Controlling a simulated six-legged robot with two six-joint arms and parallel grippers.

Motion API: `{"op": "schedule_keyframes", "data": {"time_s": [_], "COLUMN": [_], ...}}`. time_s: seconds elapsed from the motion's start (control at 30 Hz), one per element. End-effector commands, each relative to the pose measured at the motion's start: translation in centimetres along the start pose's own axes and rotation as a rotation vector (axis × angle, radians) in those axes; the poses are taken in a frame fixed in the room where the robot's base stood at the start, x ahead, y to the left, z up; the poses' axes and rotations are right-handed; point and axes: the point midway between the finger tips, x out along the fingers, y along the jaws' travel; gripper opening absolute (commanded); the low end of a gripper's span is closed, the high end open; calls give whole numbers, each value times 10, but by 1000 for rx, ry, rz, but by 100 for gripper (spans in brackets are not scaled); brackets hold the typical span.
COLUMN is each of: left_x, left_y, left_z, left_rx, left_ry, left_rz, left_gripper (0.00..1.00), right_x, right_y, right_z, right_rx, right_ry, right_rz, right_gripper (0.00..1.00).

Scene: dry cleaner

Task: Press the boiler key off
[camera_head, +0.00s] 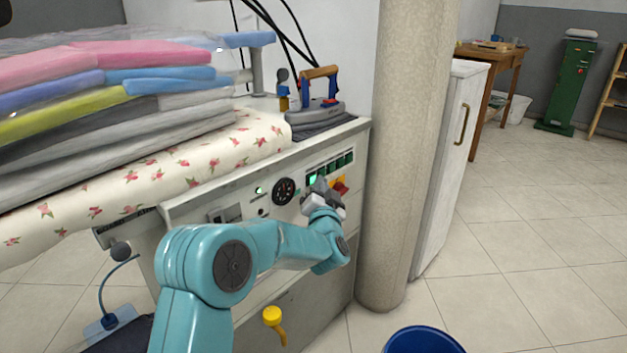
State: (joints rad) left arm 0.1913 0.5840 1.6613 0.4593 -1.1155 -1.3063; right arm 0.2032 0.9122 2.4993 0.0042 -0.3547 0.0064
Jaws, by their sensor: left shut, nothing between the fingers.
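The boiler's control panel (233,213) is on the front of the grey-white ironing station. It carries a round black dial (284,191), a small lit green lamp (259,190) and a row of keys (341,163) at the upper right. One key at the row's left end glows green (312,180); the others look dark green. My left gripper (320,186) is shut and empty, its tips at the panel just below the key row. I cannot tell whether they touch a key. An orange-red switch (340,186) shows beside the gripper, partly hidden. My right gripper is not in view.
An iron (318,105) stands on the station's top. Folded, wrapped clothes (110,90) lie on the floral ironing board (190,165) at left. A round column (405,150) stands close right of the panel. A yellow valve handle (273,317) sits below; a blue bucket (423,341) is on the floor.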

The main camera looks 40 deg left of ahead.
Motion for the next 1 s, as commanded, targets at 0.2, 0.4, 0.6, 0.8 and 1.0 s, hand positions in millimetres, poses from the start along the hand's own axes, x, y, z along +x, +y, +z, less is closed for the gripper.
{"op": "schedule_keyframes", "data": {"time_s": [0.2,0.4,0.6,0.8,1.0], "left_x": [3,3,4,1,-3], "left_y": [-2,-2,-3,-1,2], "left_z": [2,2,3,1,-3], "left_rx": [0,0,0,0,-1], "left_ry": [1,1,1,0,1], "left_rz": [0,-1,-1,1,-1], "left_gripper": [0,0,0,0,0], "right_x": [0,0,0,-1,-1], "right_y": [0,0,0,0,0], "right_z": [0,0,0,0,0], "right_rx": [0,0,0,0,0], "right_ry": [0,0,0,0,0], "right_rz": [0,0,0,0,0], "right_gripper": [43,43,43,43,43]}}
